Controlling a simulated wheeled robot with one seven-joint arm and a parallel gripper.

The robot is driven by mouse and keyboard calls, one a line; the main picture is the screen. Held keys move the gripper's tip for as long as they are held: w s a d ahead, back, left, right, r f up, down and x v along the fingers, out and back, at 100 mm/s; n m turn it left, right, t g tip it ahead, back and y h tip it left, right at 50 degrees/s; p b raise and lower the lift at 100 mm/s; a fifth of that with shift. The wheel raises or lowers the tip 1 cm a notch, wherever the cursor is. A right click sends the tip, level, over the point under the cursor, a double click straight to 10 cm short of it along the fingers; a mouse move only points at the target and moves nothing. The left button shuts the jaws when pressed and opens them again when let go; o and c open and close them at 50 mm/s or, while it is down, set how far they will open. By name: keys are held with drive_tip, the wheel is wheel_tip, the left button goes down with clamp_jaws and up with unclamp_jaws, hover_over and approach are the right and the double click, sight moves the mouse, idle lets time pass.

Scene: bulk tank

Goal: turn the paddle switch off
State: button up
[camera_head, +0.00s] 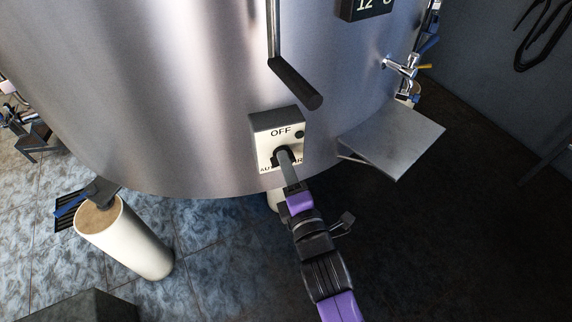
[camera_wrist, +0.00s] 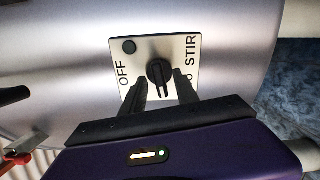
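The paddle switch (camera_wrist: 158,71) is a black knob on a white plate (camera_wrist: 140,60) on the curved steel tank. The plate is marked OFF and STIR; a third mark, AUTO, is partly covered by my gripper. In the wrist view the paddle points down and slightly right, away from OFF; its exact setting is hard to tell. My gripper (camera_wrist: 162,86) is open, with one finger on each side of the paddle's lower end. I cannot tell whether they touch it. In the head view my gripper (camera_head: 289,168) reaches the plate from below and hides part of the switch (camera_head: 281,152).
A black-ended lever (camera_head: 296,84) hangs just above the switch plate. A metal shelf (camera_head: 393,137) juts out to the right, below a tap (camera_head: 403,66). A white tank leg (camera_head: 127,238) stands at lower left. A display (camera_head: 366,7) is at the top.

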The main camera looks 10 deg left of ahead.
drive_tip(key=shift+w+a, duration=0.1)
drive_tip(key=shift+w, duration=0.2)
clamp_jaws()
